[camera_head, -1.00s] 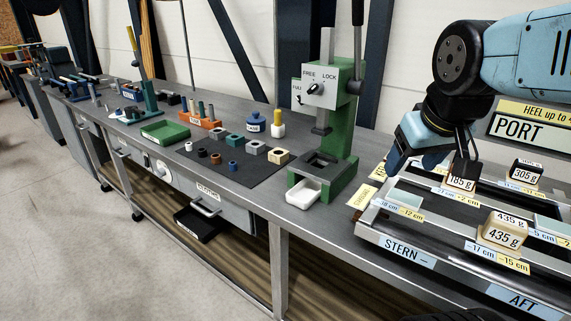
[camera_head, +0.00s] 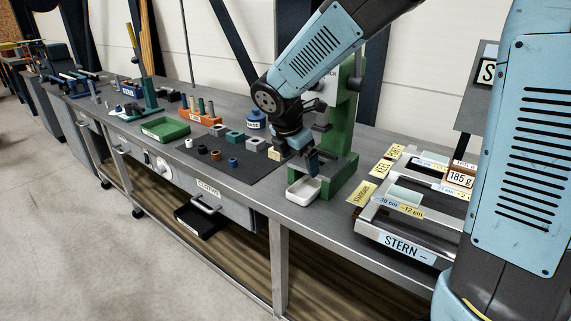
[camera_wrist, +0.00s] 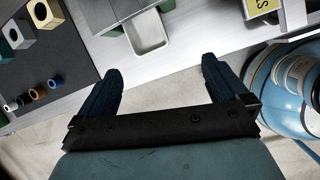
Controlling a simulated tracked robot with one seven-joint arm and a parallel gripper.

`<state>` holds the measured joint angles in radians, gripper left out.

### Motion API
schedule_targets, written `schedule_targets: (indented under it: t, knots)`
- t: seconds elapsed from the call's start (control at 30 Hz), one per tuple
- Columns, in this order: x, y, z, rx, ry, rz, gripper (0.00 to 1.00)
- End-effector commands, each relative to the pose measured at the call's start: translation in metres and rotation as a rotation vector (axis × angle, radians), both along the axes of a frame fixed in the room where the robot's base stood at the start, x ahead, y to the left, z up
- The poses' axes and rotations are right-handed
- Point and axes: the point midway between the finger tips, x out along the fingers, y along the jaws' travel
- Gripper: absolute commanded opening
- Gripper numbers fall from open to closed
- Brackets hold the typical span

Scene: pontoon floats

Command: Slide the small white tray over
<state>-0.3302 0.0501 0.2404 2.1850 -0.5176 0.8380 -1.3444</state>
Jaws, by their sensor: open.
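The small white tray (camera_head: 304,190) sits on the grey bench at the front foot of the green press (camera_head: 341,130). In the wrist view the tray (camera_wrist: 151,40) lies beyond my fingertips, between their lines, and looks empty. My gripper (camera_head: 312,164) is just above the tray in the head view, pointing down. In the wrist view my gripper (camera_wrist: 162,72) has its two dark fingers wide apart with nothing between them. I cannot tell whether a finger touches the tray.
A dark mat (camera_head: 237,163) with several small blocks and rings lies left of the tray. A metal rack marked STERN (camera_head: 409,247) with weights stands to the right. The bench's front edge runs close to the tray. A yellow label (camera_head: 362,193) lies between press and rack.

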Motion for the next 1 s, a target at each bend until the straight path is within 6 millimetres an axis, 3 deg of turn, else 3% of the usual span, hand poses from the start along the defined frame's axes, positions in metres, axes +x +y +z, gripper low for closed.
schedule_targets:
  t: [0.1,0.3,0.73,1.0]
  knots:
    - [0.007,0.019,-0.015,-0.046,0.035,0.13,1.0]
    - [0.011,0.03,-0.023,-0.075,0.054,0.213,1.0]
    - [0.012,0.029,-0.027,-0.075,0.055,0.212,1.0]
    - [0.022,0.02,-0.061,-0.076,0.057,0.212,1.0]
